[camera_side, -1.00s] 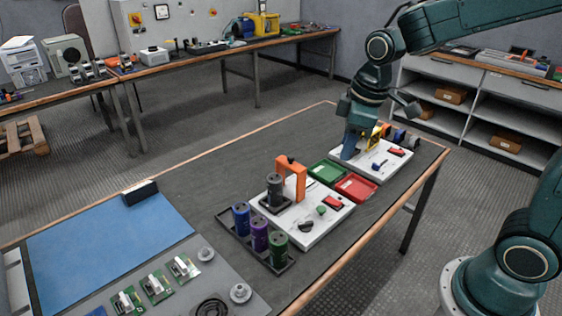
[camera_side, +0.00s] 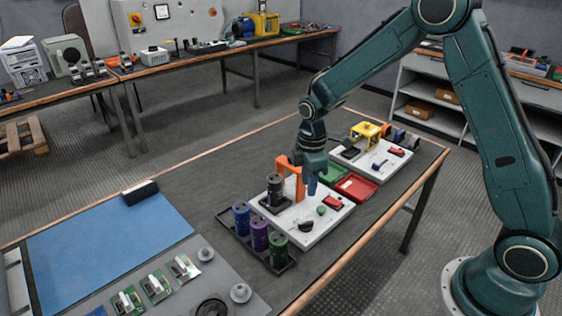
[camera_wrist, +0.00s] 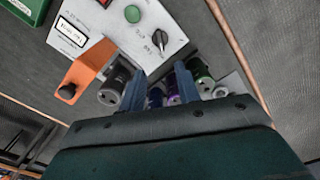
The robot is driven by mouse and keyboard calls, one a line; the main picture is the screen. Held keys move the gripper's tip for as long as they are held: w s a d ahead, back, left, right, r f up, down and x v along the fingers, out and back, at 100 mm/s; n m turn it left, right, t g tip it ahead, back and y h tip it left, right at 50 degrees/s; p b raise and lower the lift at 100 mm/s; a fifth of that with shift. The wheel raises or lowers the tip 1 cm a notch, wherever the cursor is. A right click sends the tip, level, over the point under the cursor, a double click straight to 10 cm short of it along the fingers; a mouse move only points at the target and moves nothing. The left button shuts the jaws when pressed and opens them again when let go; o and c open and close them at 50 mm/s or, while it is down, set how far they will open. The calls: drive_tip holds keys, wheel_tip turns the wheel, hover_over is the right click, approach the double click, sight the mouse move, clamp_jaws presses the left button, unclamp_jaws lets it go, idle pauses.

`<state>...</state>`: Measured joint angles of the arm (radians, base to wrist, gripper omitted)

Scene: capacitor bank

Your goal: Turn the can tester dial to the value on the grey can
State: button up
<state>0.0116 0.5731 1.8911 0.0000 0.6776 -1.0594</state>
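In the wrist view the grey can (camera_wrist: 113,88) is beside the left finger. My gripper (camera_side: 312,186) points down above the tester, beside the arch. Its blue fingers (camera_wrist: 160,88) are apart, with nothing held between them.
A black rack (camera_side: 286,266) beside the tester holds blue (camera_side: 241,218), purple (camera_side: 259,234) and green (camera_side: 278,245) cans. Green (camera_side: 328,173) and red (camera_side: 356,187) trays lie behind the tester. A second white board (camera_side: 375,163) carries a yellow frame (camera_side: 366,132).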

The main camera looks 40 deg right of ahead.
sight(306, 223)
drive_tip(key=shift+f, duration=0.15)
drive_tip(key=shift+f, duration=6.75)
drive_tip(key=shift+c, duration=0.4)
clamp_jaws()
